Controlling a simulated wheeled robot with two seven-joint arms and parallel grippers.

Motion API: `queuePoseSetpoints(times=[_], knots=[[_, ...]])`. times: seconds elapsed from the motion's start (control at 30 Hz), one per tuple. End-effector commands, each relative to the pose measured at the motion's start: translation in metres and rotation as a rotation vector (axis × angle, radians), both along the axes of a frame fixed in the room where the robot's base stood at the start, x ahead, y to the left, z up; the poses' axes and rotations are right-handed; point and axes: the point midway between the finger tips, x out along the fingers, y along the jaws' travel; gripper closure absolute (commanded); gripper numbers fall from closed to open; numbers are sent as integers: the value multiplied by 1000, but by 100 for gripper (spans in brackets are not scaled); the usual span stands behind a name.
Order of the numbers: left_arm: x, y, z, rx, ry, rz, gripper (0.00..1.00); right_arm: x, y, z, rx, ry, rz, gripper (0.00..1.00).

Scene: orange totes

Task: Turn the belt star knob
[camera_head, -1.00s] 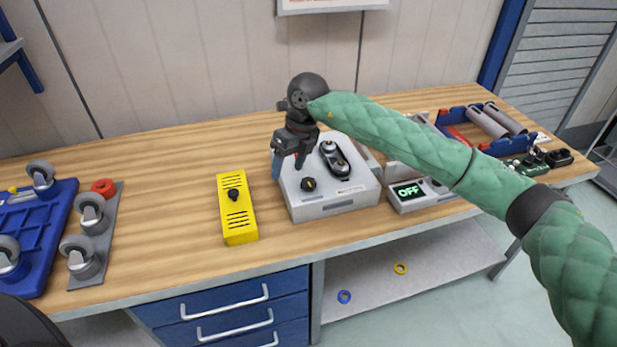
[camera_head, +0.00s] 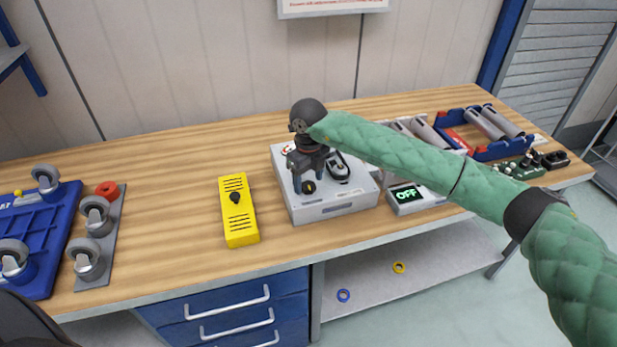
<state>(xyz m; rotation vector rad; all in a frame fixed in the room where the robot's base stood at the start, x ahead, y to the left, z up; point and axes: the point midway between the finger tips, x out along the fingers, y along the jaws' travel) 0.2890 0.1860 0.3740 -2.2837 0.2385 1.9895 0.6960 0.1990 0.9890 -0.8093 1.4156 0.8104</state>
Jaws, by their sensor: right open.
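The black star knob (camera_head: 309,187) sits on the top face of a white box (camera_head: 335,208), near its front left. A black belt unit (camera_head: 342,166) with round pulleys is beside it on the same box, partly hidden by my arm. My right gripper (camera_head: 302,185) points down over the box, open, with its fingers at the knob. I cannot tell whether the fingers touch the knob. My left gripper is not in view.
A yellow box (camera_head: 238,222) with a black knob stands left of the white box. A device reading OFF (camera_head: 405,196) is to its right. A blue tray (camera_head: 475,150) holds rollers at the back right.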

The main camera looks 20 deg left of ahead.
Motion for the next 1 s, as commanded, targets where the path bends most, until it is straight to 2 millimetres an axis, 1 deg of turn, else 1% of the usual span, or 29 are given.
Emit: queuePoseSetpoints(times=[0.2, 0.47, 0.57, 0.6, 0.67, 0.7, 1.0], knots=[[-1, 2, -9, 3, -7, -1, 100, 0, 0, -9, -1, 0, 1, 39], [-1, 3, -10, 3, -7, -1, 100, 0, 0, -10, -1, -1, 1, 39], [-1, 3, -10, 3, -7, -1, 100, 0, 0, -10, -1, -1, 1, 57], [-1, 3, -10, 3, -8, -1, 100, 0, 0, -10, -1, -1, 1, 65], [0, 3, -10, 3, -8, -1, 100, 0, 0, -10, -1, -1, 1, 77], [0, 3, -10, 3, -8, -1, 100, 0, 0, -10, -1, -1, 1, 84], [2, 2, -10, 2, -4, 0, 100, 0, 0, -11, 0, -1, -17, 84]])
